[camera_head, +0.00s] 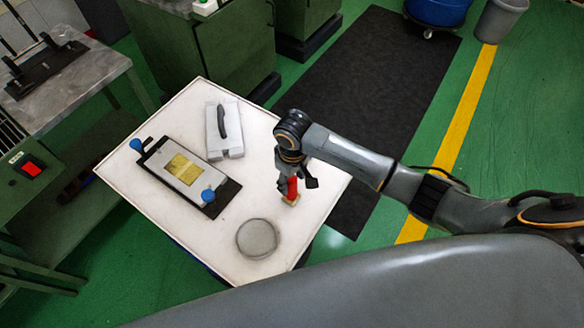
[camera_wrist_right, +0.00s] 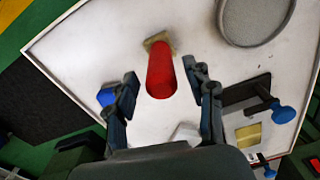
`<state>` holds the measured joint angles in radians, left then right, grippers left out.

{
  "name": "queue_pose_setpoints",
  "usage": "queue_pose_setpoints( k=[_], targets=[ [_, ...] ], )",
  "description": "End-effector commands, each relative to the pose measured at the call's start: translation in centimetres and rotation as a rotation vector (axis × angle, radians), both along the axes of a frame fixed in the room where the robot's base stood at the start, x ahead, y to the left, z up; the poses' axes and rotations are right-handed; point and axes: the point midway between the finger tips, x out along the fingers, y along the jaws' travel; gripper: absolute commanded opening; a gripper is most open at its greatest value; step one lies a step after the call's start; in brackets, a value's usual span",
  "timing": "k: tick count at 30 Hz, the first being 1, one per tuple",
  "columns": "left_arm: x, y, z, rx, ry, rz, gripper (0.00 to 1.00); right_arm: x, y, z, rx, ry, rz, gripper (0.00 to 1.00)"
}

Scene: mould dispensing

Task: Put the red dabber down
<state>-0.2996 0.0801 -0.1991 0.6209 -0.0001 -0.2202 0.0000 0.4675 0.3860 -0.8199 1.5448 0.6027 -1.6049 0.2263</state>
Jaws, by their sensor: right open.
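The red dabber (camera_head: 292,188) stands upright on the white table (camera_head: 185,108) near its right edge, its tan pad (camera_head: 291,201) at the bottom. In the right wrist view the red dabber (camera_wrist_right: 161,72) lies between the two fingers, with a gap on each side. My right gripper (camera_head: 287,180) is open around the dabber, and in the wrist view (camera_wrist_right: 160,82) its fingers do not touch it. My left gripper is not in view.
A dark mould plate with a yellow patch (camera_head: 183,168) and blue knobs (camera_head: 208,195) lies on the table's left. A grey handled block (camera_head: 224,132) stands behind, and a round grey dish (camera_head: 257,238) sits at the front.

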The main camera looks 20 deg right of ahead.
Motion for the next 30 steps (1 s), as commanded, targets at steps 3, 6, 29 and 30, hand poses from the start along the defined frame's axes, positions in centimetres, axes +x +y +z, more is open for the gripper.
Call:
queue_pose_setpoints(
  k=[3,6,29,30],
  targets=[
    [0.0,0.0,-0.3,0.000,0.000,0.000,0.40,0.1,0.0,2.8,0.002,-0.005,0.003,0.54],
    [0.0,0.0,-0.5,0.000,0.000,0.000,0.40,0.1,0.0,4.7,0.001,-0.004,0.002,0.54],
    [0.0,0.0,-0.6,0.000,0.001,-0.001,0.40,0.0,-0.1,7.7,0.001,0.000,0.001,0.54],
    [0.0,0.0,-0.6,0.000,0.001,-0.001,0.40,0.0,-0.1,7.7,0.001,0.000,0.001,0.54]
  ],
)
